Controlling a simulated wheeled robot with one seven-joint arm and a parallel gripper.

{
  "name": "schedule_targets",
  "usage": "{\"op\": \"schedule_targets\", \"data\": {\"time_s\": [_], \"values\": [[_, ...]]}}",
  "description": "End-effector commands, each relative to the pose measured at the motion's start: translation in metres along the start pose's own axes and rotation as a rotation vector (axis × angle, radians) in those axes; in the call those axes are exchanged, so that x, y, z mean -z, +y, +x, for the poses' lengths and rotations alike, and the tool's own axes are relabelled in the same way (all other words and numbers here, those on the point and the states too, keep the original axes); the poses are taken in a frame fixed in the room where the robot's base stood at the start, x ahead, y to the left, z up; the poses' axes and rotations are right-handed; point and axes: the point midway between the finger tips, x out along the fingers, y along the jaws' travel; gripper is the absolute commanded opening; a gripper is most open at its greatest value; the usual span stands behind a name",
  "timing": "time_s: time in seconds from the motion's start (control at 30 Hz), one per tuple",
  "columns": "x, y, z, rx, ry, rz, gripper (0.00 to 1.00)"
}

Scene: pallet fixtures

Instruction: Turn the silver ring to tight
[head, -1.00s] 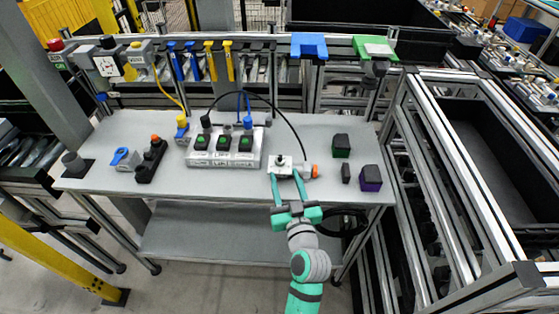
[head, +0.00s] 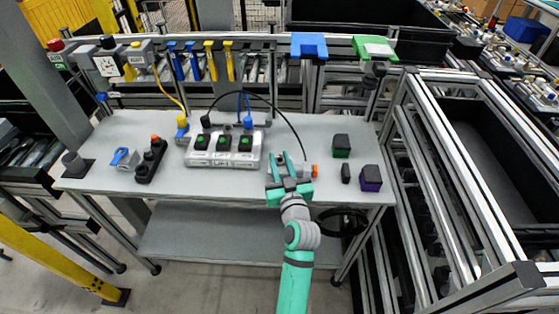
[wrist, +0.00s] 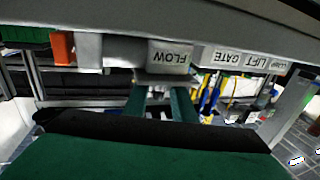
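A pale fixture block (head: 302,166) stands near the right front of the table, with an orange end piece (head: 314,171) on its right. In the wrist view, upside down, its label reads FLOW (wrist: 170,57). The silver ring is mostly hidden by my gripper; a grey part that seems to be it shows at the fingertips (wrist: 160,76). My gripper (head: 282,158) reaches over the block from the front. Its two green fingers are a small gap apart, one on each side of this part, and seem closed on it; the contact itself is hard to see.
A block (head: 222,160) with green switches and several labels stands to the left, a black cable arching from it. Dark boxes with green (head: 341,146) and purple (head: 370,179) stand to the right. A black strip (head: 151,160) and a blue-handled fixture (head: 121,157) are at left.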

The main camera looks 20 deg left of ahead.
Motion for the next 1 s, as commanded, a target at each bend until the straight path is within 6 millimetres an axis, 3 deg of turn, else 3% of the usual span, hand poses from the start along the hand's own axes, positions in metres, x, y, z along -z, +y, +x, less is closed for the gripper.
{"op": "schedule_targets", "data": {"time_s": [0.47, 1.0], "values": [[-0.0003, -0.0016, -0.0003, -0.030, -0.001, 0.000, 0.02], [-0.0003, -0.0024, -0.0002, -0.239, 0.000, -0.002, 0.02]]}}
